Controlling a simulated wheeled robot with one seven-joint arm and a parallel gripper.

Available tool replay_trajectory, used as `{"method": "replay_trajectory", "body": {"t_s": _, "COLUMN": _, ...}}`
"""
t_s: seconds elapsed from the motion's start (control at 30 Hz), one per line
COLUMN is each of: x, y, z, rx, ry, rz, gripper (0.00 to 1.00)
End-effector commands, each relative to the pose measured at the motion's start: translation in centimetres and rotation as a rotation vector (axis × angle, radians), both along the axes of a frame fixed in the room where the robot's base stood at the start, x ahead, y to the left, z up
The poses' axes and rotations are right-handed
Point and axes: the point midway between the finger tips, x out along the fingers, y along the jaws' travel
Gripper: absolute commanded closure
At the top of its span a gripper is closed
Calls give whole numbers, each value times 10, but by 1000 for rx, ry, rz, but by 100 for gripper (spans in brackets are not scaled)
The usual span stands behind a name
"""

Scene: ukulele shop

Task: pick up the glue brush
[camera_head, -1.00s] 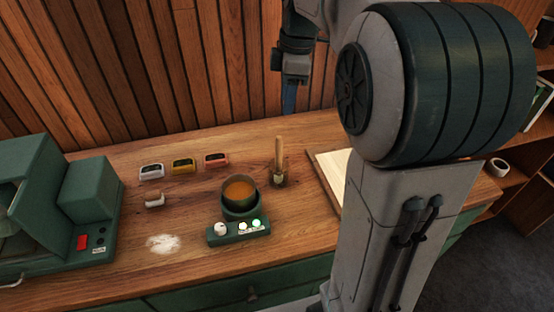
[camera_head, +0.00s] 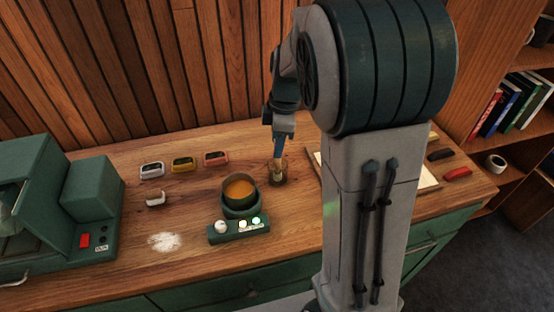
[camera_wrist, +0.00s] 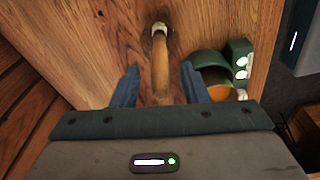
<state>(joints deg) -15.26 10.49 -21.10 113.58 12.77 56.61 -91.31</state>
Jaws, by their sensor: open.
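The glue brush (camera_wrist: 160,65) has a light wooden handle and a pale end. In the wrist view its handle lies between the two blue fingers of my gripper (camera_wrist: 160,88), with a gap on each side. In the head view my gripper (camera_head: 279,150) hangs over the brush (camera_head: 277,174), which stands on the workbench behind and to the right of the glue pot. The gripper and arm hide most of the handle there. My gripper is open around the brush and holds nothing.
The glue pot (camera_head: 241,204) with amber glue stands close by on a green heater with lit buttons. A green machine (camera_head: 60,205) fills the left end. My arm partly hides a pale board (camera_head: 428,178) at right.

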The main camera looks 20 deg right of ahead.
Motion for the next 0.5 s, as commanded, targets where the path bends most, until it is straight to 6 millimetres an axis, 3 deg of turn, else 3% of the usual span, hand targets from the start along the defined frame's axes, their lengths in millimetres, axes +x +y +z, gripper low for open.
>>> {"method": "replay_trajectory", "body": {"t_s": 0.27, "x": 0, "y": 0, "z": -4, "rx": 1, "ry": -1, "rz": 0, "gripper": 60}}
{"method": "replay_trajectory", "body": {"t_s": 0.4, "x": 0, "y": 0, "z": -3, "rx": 1, "ry": -1, "rz": 0, "gripper": 98}}
{"method": "replay_trajectory", "body": {"t_s": 0.5, "x": 0, "y": 0, "z": -3, "rx": 1, "ry": -1, "rz": 0, "gripper": 100}}
